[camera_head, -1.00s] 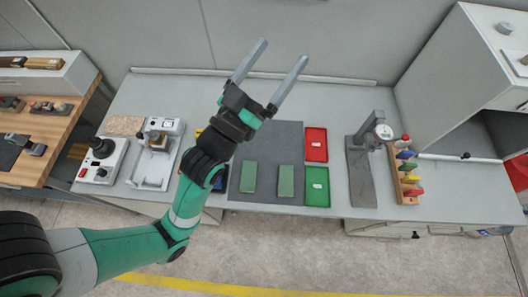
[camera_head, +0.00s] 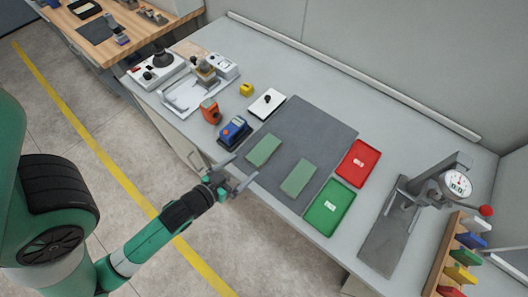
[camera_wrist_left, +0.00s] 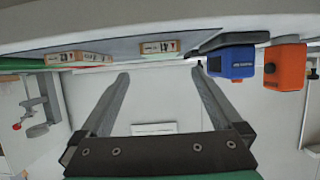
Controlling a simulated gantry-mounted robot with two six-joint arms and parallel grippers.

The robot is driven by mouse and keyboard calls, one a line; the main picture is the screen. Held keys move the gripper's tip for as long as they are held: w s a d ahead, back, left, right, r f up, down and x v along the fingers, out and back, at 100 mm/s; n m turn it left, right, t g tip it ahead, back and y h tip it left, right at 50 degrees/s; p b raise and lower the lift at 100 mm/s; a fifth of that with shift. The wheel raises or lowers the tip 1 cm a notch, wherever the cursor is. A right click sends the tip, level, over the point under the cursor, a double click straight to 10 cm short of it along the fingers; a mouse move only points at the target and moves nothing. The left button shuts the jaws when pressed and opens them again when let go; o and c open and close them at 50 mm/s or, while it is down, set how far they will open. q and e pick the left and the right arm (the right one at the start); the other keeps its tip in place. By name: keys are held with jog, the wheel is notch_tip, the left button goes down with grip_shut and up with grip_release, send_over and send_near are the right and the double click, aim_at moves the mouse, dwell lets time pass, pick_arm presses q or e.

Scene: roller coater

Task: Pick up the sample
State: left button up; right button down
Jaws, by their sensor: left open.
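Two flat green blocks, which may be the samples, lie side by side on the grey mat: a left block (camera_head: 263,150) and a right block (camera_head: 298,178). They also show edge-on with labelled ends in the upside-down left wrist view, one near the middle (camera_wrist_left: 160,47) and one further left (camera_wrist_left: 77,57). My left gripper (camera_head: 245,169) is at the front edge of the bench, close to the left block. Its fingers (camera_wrist_left: 160,77) are spread and empty, with nothing between them. My right gripper does not show.
The grey mat (camera_head: 322,122) has a bare back half. A red tray (camera_head: 345,163) and a green tray (camera_head: 318,212) lie right of it. A blue device (camera_head: 234,131) and an orange device (camera_head: 210,111) stand left. A gauge stand (camera_head: 395,220) stands further right.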

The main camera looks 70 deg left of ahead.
aim_at(263, 150)
pick_arm(q)
jog(key=x, duration=0.5)
jog(key=shift+w+a+b, duration=0.15)
jog(key=shift+w+b, duration=0.15)
jog(key=shift+b, duration=0.05)
jog(key=x, duration=0.3)
jog(key=b+x, duration=0.1)
jog(key=x, duration=0.1)
jog(key=shift+w+a+r, duration=0.1)
jog(key=shift+a+r, duration=0.1)
jog(key=shift+r, duration=0.1)
jog(key=c, duration=1.3)
